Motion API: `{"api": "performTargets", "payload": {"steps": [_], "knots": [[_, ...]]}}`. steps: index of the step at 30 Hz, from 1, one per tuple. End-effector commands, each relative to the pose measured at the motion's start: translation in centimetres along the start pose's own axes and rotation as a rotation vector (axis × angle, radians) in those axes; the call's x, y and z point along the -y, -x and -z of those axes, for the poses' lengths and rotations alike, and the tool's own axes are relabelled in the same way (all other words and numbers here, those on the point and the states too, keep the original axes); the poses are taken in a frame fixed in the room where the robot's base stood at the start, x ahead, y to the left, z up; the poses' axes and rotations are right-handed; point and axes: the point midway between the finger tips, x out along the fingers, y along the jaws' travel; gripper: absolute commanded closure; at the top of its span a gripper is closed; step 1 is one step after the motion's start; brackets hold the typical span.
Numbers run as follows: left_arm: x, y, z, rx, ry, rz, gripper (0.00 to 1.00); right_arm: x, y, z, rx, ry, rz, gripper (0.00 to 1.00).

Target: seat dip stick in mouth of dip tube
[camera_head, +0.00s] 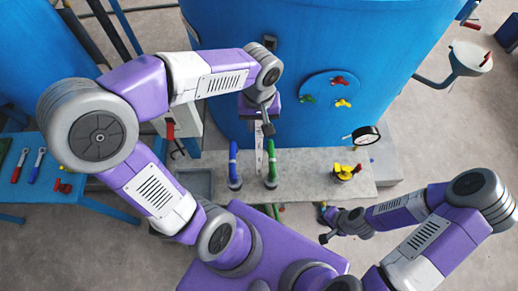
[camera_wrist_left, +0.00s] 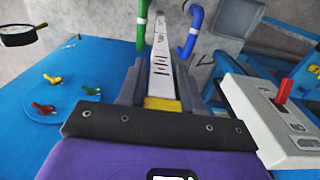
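The dip stick (camera_head: 258,154) is a flat white strip with dark markings. My left gripper (camera_head: 264,112) holds it in front of the big blue tank, and it points down toward the grey bench. In the left wrist view the fingers of my left gripper (camera_wrist_left: 163,90) close on both sides of its yellow end (camera_wrist_left: 162,103). The white strip (camera_wrist_left: 162,60) runs away from the fingers between a green pipe and a blue pipe. I cannot make out the dip tube's mouth in either view. My right gripper (camera_head: 326,224) appears open and empty, low beside the bench.
A blue bent pipe (camera_head: 234,167) and a green bent pipe (camera_head: 271,164) stand on the grey bench (camera_head: 315,172). A yellow-handled valve (camera_head: 346,172) and a gauge (camera_head: 366,135) are to the right. A blue side table (camera_head: 40,192) with tools is at left.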

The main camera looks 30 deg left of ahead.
Motion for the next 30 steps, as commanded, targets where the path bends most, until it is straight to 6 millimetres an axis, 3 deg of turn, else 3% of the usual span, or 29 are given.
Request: {"api": "performTargets", "payload": {"steps": [1, 6, 18, 23, 30], "knots": [[0.0, 0.0, 0.0, 0.000, 0.000, 0.000, 0.74, 0.0, 0.0, 0.0, 0.000, 0.000, 0.000, 1.00], [0.0, 0.0, 0.0, 0.000, 0.000, 0.000, 1.00, 0.0, 0.0, 0.0, 0.000, 0.000, 0.000, 1.00], [0.0, 0.4, 0.1, -0.003, 0.000, -0.002, 1.00, 0.0, 0.0, 0.0, 0.000, 0.000, 0.000, 1.00], [-0.1, 2.6, 0.1, -0.005, 0.000, -0.003, 1.00, 0.1, 0.4, 0.0, 0.000, 0.000, 0.000, 1.00], [-0.1, 7.5, 0.1, -0.005, -0.001, -0.003, 1.00, 0.3, 0.9, -0.1, 0.000, 0.000, 0.000, 1.00]]}}
